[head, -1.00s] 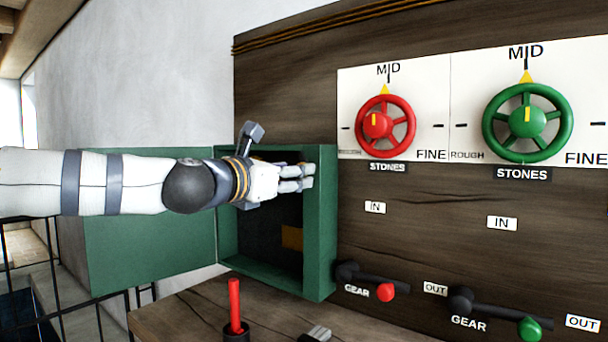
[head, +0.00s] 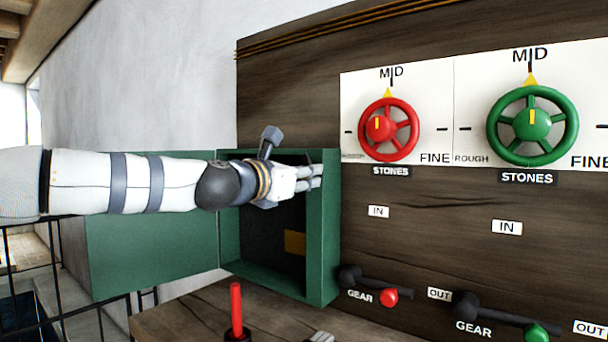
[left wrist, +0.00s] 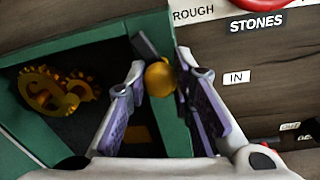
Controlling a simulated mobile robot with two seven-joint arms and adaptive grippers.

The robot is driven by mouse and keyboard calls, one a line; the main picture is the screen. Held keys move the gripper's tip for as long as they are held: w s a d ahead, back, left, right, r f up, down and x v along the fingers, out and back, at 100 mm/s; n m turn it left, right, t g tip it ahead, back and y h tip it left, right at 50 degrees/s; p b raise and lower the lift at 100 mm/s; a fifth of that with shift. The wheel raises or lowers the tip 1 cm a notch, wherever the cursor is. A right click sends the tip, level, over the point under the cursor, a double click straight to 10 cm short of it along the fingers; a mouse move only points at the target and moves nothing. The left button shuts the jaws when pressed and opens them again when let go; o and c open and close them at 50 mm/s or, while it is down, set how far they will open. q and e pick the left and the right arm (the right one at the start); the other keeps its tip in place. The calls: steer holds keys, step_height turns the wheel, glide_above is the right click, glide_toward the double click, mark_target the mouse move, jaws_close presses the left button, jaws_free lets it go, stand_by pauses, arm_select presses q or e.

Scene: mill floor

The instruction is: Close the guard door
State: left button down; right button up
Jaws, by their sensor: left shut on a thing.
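The green guard door (head: 150,258) stands swung open to the left of its green box (head: 325,240), partly behind my left arm. My left gripper (head: 314,176) is at the box's right side, in front of the opening. In the left wrist view, its two fingers (left wrist: 160,65) are on either side of a round brass knob (left wrist: 160,79) by the box's right wall, and the gripper is shut on it. A dark bar lies just behind the knob. Brass gears (left wrist: 55,92) show inside the box.
Red (head: 388,129) and green (head: 532,126) handwheels sit on the wooden panel to the right. Below are gear levers with red (head: 389,297) and green (head: 536,332) knobs. A red upright lever (head: 236,305) stands on the wooden ledge below the box. A dark railing is at left.

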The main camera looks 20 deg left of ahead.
arm_select(q)
steer(key=shift+m, duration=0.3)
steer(key=shift+r+m, duration=0.1)
steer(key=shift+m, duration=2.9)
steer(key=shift+r, duration=0.1)
steer(key=c, duration=1.4)
jaws_free()
steer(key=shift+d, duration=0.1)
steer(key=shift+o, duration=0.2)
